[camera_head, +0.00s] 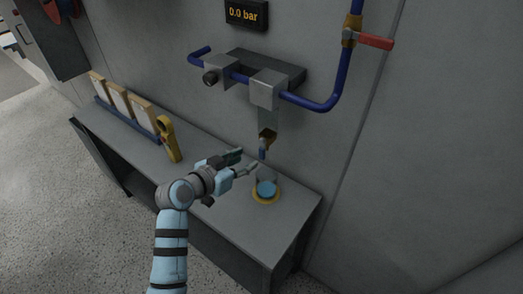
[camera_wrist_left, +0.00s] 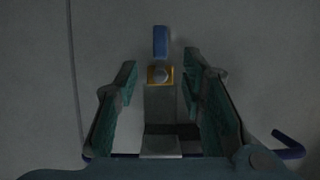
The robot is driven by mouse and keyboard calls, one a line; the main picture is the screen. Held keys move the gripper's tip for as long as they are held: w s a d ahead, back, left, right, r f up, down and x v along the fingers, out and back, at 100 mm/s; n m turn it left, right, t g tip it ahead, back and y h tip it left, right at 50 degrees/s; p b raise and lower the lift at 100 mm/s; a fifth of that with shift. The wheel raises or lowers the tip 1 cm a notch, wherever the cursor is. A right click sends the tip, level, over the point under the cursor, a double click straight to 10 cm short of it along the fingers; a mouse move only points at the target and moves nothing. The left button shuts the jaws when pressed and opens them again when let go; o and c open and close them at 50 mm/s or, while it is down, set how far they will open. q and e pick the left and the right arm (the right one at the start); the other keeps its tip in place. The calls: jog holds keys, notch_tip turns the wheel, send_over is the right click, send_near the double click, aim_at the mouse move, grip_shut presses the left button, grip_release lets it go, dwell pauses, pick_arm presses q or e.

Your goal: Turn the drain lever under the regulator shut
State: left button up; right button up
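The grey regulator (camera_head: 268,90) is mounted on the wall in the blue pipe line. Under it is a brass drain valve (camera_head: 267,137) with a short blue drain lever (camera_head: 262,154) that points down, in line with the valve. My left gripper (camera_head: 248,160) is open and empty, with its fingertips close to the lever. In the left wrist view, the brass valve (camera_wrist_left: 160,75) lies between the two open fingers, and the blue lever (camera_wrist_left: 161,42) reaches beyond their tips. Neither finger appears to touch it. My right gripper is not in view.
A yellow tool (camera_head: 168,140) and a rack of boxes (camera_head: 128,108) are to the left. A red handle (camera_head: 375,41) is up right. The display (camera_head: 246,15) reads 0.0 bar.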

aim_at(260, 153)
pick_arm(q)
jog(key=b+x, duration=0.1)
jog(key=x, duration=0.8)
jog(key=shift+w+d+f, duration=0.2)
jog(key=shift+w+f, duration=0.05)
jog(key=shift+w, duration=0.05)
jog(key=shift+c, duration=0.2)
grip_shut()
